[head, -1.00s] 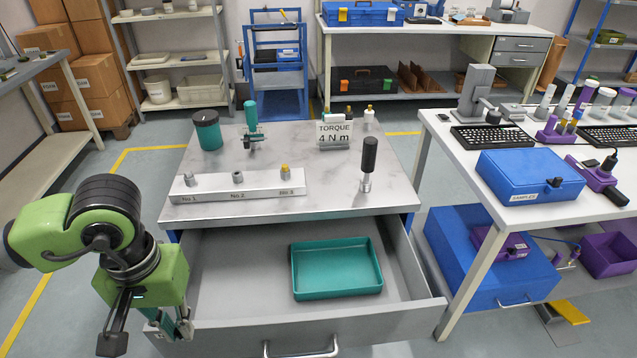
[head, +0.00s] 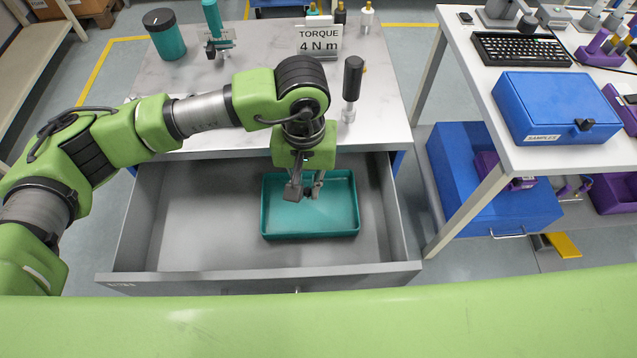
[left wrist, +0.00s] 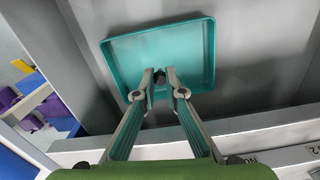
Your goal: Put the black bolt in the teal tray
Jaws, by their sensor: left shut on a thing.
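The teal tray (head: 272,236) lies in the right half of the open grey drawer. It also fills the upper middle of the left wrist view (left wrist: 122,47). My left gripper (head: 308,193) hangs pointing down over the tray. Its fingertips (left wrist: 159,84) are shut on the black bolt (left wrist: 159,75), a small dark piece between them. The fingers hide most of the bolt. Whether it touches the tray floor I cannot tell. My right gripper is not in view.
The drawer (head: 185,225) is bare left of the tray. On the worktop behind stand a torque sign (head: 318,38), a black-handled tool (head: 352,80) and a teal-sided canister (head: 165,38). A white table (head: 470,110) with a blue samples case (head: 550,105) is at the right.

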